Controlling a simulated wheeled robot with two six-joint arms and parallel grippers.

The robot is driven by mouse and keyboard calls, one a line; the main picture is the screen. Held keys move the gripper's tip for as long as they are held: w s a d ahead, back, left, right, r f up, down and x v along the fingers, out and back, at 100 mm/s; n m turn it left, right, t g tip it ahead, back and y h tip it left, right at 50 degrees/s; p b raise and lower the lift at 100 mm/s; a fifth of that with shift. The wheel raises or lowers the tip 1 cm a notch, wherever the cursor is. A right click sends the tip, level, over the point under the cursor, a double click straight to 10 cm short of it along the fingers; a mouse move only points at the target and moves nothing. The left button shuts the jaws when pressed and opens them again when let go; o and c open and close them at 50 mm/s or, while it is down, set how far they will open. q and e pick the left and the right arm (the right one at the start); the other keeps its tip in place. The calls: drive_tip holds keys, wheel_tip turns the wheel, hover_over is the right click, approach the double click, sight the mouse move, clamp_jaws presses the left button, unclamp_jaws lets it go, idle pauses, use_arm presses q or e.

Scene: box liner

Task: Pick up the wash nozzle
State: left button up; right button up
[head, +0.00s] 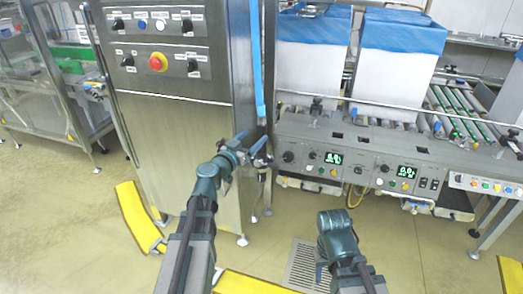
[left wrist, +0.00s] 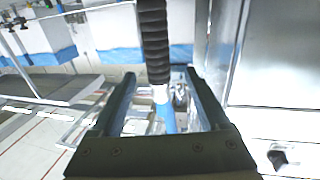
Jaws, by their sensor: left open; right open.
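The wash nozzle (left wrist: 163,96) hangs upright in the left wrist view, with a black ribbed upper part above a white and blue lower part. My left gripper (left wrist: 160,105) is open, with one finger on each side of it in this view; I cannot tell whether they touch it. In the head view my left gripper (head: 260,148) is at the right edge of the steel cabinet, near the lower end of a blue hose (head: 257,65). My right gripper (head: 321,272) is low in front of the conveyor machine, pointing down, mostly hidden by its own arm, and holds nothing visible.
The steel control cabinet (head: 180,125) stands close to the left of my left gripper. The conveyor machine (head: 380,150), carrying white boxes with blue liners (head: 400,60), is on the right. Yellow floor guards (head: 140,217) lie low by the cabinet. A floor grate (head: 301,262) is beside my right arm.

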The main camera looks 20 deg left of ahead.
use_arm(q)
drive_tip(key=x, duration=0.9)
drive_tip(key=shift+s+d, duration=0.1)
drive_tip(key=shift+c, duration=0.3)
clamp_jaws()
